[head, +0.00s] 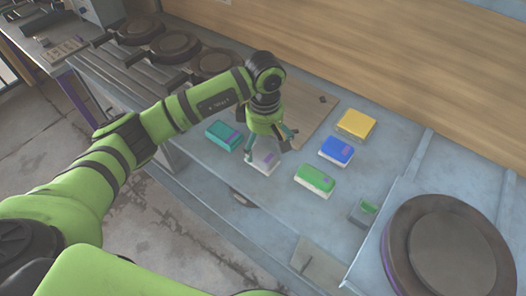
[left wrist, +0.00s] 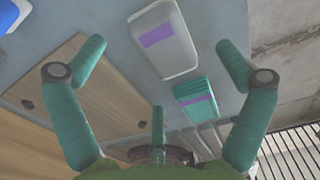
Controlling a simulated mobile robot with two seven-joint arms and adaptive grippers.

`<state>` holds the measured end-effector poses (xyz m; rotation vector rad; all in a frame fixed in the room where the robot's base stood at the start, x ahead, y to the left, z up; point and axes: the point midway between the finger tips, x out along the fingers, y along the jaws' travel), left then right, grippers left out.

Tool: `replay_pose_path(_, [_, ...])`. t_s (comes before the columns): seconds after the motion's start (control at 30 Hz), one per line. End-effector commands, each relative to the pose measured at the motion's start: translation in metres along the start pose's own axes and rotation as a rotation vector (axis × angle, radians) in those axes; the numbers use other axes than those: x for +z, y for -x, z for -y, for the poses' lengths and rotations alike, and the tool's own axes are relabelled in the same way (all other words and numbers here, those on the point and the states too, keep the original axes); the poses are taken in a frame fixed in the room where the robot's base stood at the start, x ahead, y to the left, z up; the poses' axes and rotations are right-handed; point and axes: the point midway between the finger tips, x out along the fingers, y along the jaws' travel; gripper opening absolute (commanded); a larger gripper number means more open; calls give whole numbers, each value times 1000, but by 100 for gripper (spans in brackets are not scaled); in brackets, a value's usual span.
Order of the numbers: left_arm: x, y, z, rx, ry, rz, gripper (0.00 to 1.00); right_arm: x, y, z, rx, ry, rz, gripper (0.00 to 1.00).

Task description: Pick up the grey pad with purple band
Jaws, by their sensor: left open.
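The grey pad with purple band (head: 263,162) lies on the blue-grey bench, partly hidden by my left gripper in the head view. In the left wrist view the grey pad (left wrist: 172,52) shows at the top centre, its purple band running across its upper face. My left gripper (head: 271,142) is above the pad, pointing down, with its fingers spread. In the left wrist view its open fingers (left wrist: 160,62) stand on either side of the pad in the picture, with nothing held. I see no contact with the pad. My right gripper is in neither view.
A teal pad (head: 224,135) with a purple band lies close to the left of the grey pad. Blue (head: 336,153), green (head: 315,180) and yellow (head: 356,124) pads lie to the right. A wooden board (head: 312,106) lies behind. A large round plate (head: 438,250) stands at right.

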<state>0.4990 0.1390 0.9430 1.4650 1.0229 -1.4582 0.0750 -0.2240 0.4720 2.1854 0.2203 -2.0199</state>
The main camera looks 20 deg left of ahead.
Motion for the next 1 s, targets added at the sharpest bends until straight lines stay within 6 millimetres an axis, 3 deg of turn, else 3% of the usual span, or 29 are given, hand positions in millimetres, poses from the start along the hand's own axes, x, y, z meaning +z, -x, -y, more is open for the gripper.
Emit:
replay_pose_path(0.07, [0,-9,0,-7,3,3,100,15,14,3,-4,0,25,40])
replay_pose_path(0.17, [0,-26,-1,-4,2,3,100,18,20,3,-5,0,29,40])
replay_pose_path(0.3, [0,-40,-2,-1,2,1,100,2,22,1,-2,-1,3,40])
replay_pose_path(0.43, [0,-43,-2,1,0,1,100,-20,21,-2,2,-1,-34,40])
replay_pose_path(0.53, [0,-43,-2,1,0,1,100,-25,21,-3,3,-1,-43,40])
replay_pose_path(0.57, [0,-42,-2,1,0,1,96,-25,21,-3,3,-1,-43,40])
replay_pose_path(0.6, [0,-42,-2,1,0,1,80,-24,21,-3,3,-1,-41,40])
replay_pose_path(0.7, [0,-42,-2,1,1,1,45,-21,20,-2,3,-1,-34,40])
replay_pose_path(1.0, [0,-43,-2,-1,1,2,44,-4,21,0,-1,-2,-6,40])
